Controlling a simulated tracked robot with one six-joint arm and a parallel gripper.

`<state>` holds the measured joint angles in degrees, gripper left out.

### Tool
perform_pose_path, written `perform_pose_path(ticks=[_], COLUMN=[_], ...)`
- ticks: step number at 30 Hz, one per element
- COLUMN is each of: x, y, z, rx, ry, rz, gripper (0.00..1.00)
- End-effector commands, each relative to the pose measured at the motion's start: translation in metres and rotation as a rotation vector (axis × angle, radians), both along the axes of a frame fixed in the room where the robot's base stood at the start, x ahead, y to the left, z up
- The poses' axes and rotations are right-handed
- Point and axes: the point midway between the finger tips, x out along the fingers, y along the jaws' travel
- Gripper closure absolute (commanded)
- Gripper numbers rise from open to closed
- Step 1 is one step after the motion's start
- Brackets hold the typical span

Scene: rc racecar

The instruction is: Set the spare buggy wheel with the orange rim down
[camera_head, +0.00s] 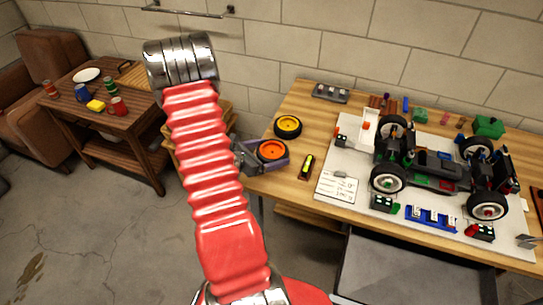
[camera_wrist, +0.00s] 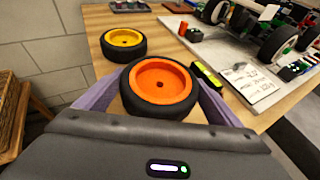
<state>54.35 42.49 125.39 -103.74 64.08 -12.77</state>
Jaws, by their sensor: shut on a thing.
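The spare buggy wheel with the orange rim (camera_head: 271,151) is a black tyre around an orange hub. It also shows in the wrist view (camera_wrist: 160,82), rim facing up, between the two purple fingers. My gripper (camera_head: 264,160) is shut on this wheel at the left end of the wooden workbench (camera_head: 306,98). I cannot tell whether the wheel touches the bench top. A second wheel with a yellow rim (camera_head: 288,126) lies flat just behind it; it also shows in the wrist view (camera_wrist: 123,41).
A yellow-and-black tool (camera_head: 306,167) lies close to the right of the held wheel. Further right, a pale mat (camera_head: 345,150) bears a partly built buggy (camera_head: 432,165), a written card (camera_head: 338,187) and small parts. A grey tray (camera_head: 330,93) stands by the wall.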

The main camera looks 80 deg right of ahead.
Motion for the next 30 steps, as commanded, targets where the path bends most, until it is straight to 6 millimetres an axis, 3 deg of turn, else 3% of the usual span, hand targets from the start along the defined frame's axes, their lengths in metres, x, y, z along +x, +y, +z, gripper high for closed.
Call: perform_pose_path(ticks=[8,21,22,27,30], x=[0.0,0.0,0.0,0.0,0.001], y=[0.0,0.0,0.0,0.0,0.0], z=[-0.029,-0.034,-0.034,-0.033,-0.033], rx=[0.001,0.0,0.0,0.0,0.0], ry=[0.002,0.0,0.0,0.0,0.0], rz=[0.001,0.001,0.001,0.001,0.001], gripper=[0.36,0.36,0.11,0.0,0.0])
